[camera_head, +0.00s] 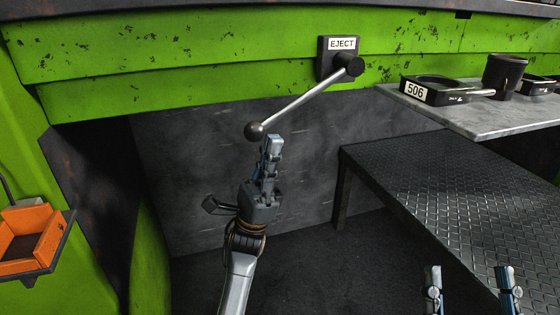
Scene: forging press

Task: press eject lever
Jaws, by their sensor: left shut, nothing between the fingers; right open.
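The eject lever (300,104) is a silver rod on a dark mount (336,57) labelled EJECT, fixed to the green press wall. It slants down to the left from its pivot (349,66) and ends in a dark ball knob (255,131). My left gripper (273,140) points up, shut and empty. Its fingertips appear just right of and slightly below the knob; I cannot tell whether they touch it. My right gripper (469,270) is open and empty at the lower right, in front of the dark platform.
A dark treadplate platform (440,190) fills the right side. Above it, a grey shelf (480,118) carries a black tray labelled 506 (430,91) and a black cup (502,74). An orange bin (30,240) is at the left. Dark floor (320,260) is clear in the middle.

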